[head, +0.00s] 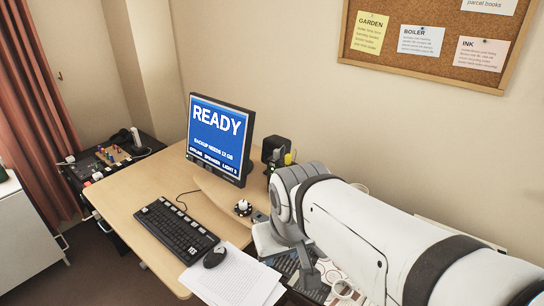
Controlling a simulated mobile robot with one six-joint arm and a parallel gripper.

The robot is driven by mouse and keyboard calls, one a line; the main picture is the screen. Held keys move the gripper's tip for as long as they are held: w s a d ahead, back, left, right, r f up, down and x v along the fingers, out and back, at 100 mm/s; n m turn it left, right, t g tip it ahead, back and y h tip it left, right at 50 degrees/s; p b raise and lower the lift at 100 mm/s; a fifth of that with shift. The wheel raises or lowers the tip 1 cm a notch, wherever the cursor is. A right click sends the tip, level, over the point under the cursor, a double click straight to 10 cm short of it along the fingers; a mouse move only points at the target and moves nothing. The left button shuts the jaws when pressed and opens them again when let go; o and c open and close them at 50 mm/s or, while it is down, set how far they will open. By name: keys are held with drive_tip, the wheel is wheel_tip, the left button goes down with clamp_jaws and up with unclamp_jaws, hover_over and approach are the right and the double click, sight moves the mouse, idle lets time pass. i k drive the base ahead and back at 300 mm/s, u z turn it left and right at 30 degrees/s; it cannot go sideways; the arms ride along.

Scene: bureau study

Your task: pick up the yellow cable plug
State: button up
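I cannot make out a yellow cable plug for certain. A small board with coloured bits (113,155), some yellowish, lies on the dark low unit (84,172) at the left, too small to tell apart. My arm reaches in from the lower right, over the right part of the desk. My gripper (290,258) points down beyond the paper sheets, partly hidden by my arm. Its fingertips are not clear, and I see nothing held in it. It is far from the low unit.
A monitor (219,138) reading "READY", a keyboard (176,228), a mouse (215,257) and paper sheets (238,281) are on the wooden desk (138,192). The desk's left part is clear.

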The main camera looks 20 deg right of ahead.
sight(288, 158)
drive_tip(key=z, duration=0.15)
drive_tip(key=i, duration=1)
